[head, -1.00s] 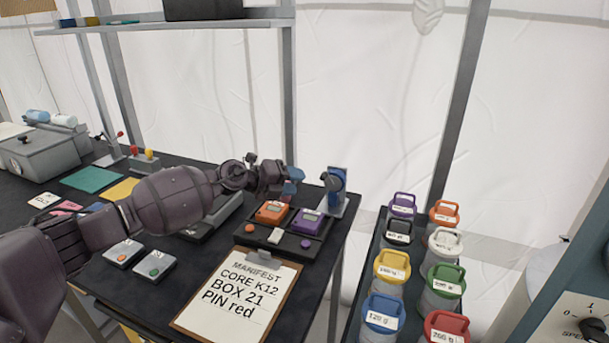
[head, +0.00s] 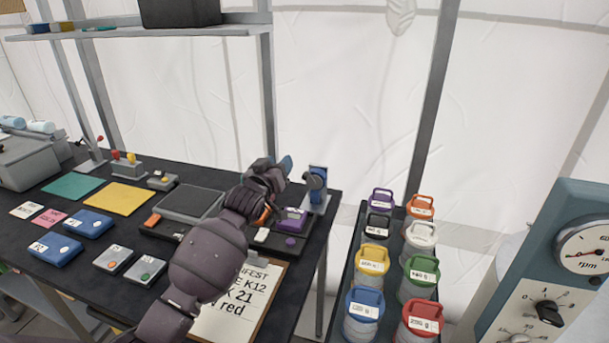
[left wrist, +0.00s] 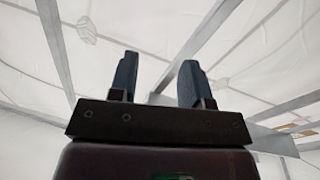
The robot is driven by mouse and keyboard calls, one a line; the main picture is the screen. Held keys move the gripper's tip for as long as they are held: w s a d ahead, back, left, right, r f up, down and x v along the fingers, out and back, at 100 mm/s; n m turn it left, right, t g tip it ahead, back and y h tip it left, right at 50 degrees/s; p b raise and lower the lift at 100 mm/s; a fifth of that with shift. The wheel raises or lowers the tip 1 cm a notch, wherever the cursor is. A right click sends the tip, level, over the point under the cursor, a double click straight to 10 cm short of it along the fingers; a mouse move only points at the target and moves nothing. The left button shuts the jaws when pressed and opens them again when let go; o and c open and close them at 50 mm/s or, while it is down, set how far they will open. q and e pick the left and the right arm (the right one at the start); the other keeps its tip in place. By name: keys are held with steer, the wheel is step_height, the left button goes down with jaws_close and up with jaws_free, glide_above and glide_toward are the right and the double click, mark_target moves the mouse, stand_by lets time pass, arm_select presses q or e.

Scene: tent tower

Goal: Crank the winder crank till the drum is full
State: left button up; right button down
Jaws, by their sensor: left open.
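A blue round part on an upright grey bracket (head: 316,190) stands at the far right corner of the black table; it looks like the winder. Its crank handle and how full its drum is cannot be made out. My left gripper (head: 279,168) is just left of it, above the table, apart from it by a small gap. In the left wrist view the two blue fingers (left wrist: 158,82) are spread and point up toward the tent roof, with nothing between them. My right gripper is out of view.
A purple device (head: 292,220) and a clipboard (head: 235,310) lie below my left arm, partly hidden. Lidded weight jars (head: 373,258) stand right of the table. A panel with an rpm dial (head: 585,248) is at far right. A shelf (head: 150,31) hangs above.

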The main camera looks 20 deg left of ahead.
mark_target(303, 176)
arm_select(q)
step_height(303, 176, down, 4)
steer(key=s+d+n+g+h, duration=0.1)
steer(key=d+n+g+h, duration=0.1)
steer(key=n+g+h, duration=0.15)
steer(key=shift+g+y, duration=0.45)
steer(key=shift+g, duration=0.1)
steer(key=x, duration=0.3)
steer(key=b+x, duration=0.1)
steer(key=x, duration=0.2)
steer(key=f+x, duration=0.1)
steer(key=x, duration=0.2)
steer(key=shift+s+b, duration=0.1)
steer(key=shift+b, duration=0.3)
steer(key=shift+w+d, duration=0.2)
steer(key=shift+w, duration=0.5)
steer(key=shift+c, duration=0.2)
jaws_close()
